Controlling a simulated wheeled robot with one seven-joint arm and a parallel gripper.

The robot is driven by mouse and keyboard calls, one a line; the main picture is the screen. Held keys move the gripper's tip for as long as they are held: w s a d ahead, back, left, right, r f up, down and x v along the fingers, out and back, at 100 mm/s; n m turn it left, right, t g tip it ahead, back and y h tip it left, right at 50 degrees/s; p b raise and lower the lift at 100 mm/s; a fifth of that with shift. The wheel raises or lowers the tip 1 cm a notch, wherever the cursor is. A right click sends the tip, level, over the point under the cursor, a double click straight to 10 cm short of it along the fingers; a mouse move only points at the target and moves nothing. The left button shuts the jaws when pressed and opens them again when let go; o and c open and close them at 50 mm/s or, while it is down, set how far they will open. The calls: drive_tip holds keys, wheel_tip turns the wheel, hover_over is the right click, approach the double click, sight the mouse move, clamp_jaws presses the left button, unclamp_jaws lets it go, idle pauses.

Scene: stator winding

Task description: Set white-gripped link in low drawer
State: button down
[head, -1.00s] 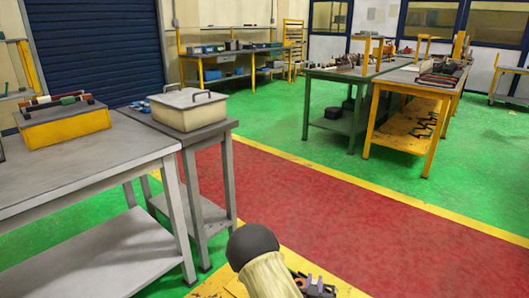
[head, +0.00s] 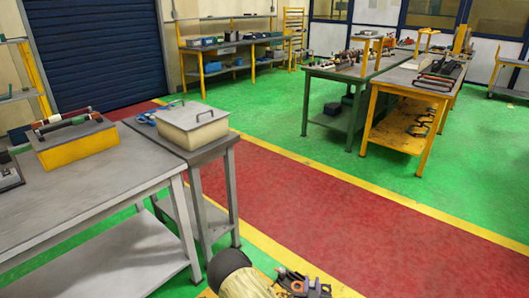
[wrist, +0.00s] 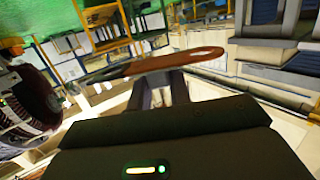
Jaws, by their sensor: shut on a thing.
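My gripper (head: 300,286) shows at the bottom edge of the head view, partly cut off by the frame. In the wrist view its dark fingers (wrist: 165,92) are shut on a long, flat, brown-orange link (wrist: 165,65). The link lies crosswise over the fingers, with a slot-like hole in its right end. A pale or white grip on it cannot be made out. No drawer can be made out clearly in either view.
A yellow box with a coloured handle (head: 75,140) stands on the grey table (head: 60,195) at left. A cream lidded box (head: 192,126) stands beside it. Green and yellow workbenches (head: 345,75) stand farther right. In the wrist view a dark round wound part (wrist: 25,105) is close at left.

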wheel_tip(320, 180, up, 10)
drive_tip(key=s+n+y+p, duration=0.1)
drive_tip(key=s+y+p, duration=0.1)
drive_tip(key=p, duration=1.1)
drive_tip(key=shift+s+r+n+y, duration=0.15)
drive_tip(key=shift+s+n+y, duration=0.15)
drive_tip(key=shift+s+n, duration=0.1)
drive_tip(key=shift+d, duration=0.1)
idle(0.3)
drive_tip(key=shift+s+f, duration=0.15)
drive_tip(key=shift+f, duration=0.4)
drive_tip(key=shift+s+f, duration=0.15)
drive_tip(key=shift+f, duration=0.4)
